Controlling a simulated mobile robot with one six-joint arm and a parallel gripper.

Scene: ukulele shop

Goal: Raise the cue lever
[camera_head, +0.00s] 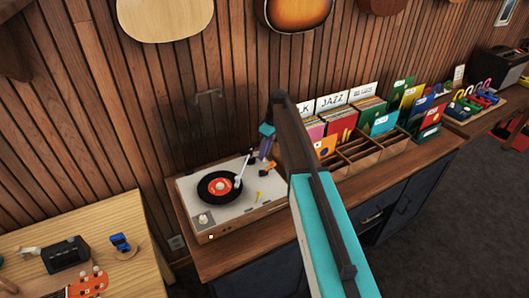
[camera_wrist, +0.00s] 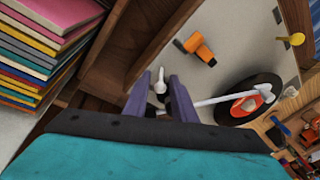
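The turntable (camera_head: 190,187) sits on the wooden counter, with a black record (camera_head: 205,190) and a white tonearm (camera_head: 240,178). In the wrist view the tonearm (camera_wrist: 225,97) reaches over the record (camera_wrist: 238,111), and its other end is hidden by my gripper. A small white peg (camera_wrist: 160,82) shows between the fingertips, apart from both. An orange lever (camera_wrist: 195,48) and a yellow lever (camera_wrist: 293,39) stand on the deck. I cannot tell which piece is the cue lever. My gripper (camera_wrist: 158,88) is open, with its purple fingers above the deck's rear right part (camera_head: 265,147).
Record bins (camera_head: 375,155) with colored sleeves stand right of the turntable, close to my arm. A stack of sleeves (camera_wrist: 40,50) shows in the wrist view. A wooden slatted wall (camera_head: 150,100) stands behind. A lower table (camera_head: 115,230) at left holds a black box (camera_head: 65,254).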

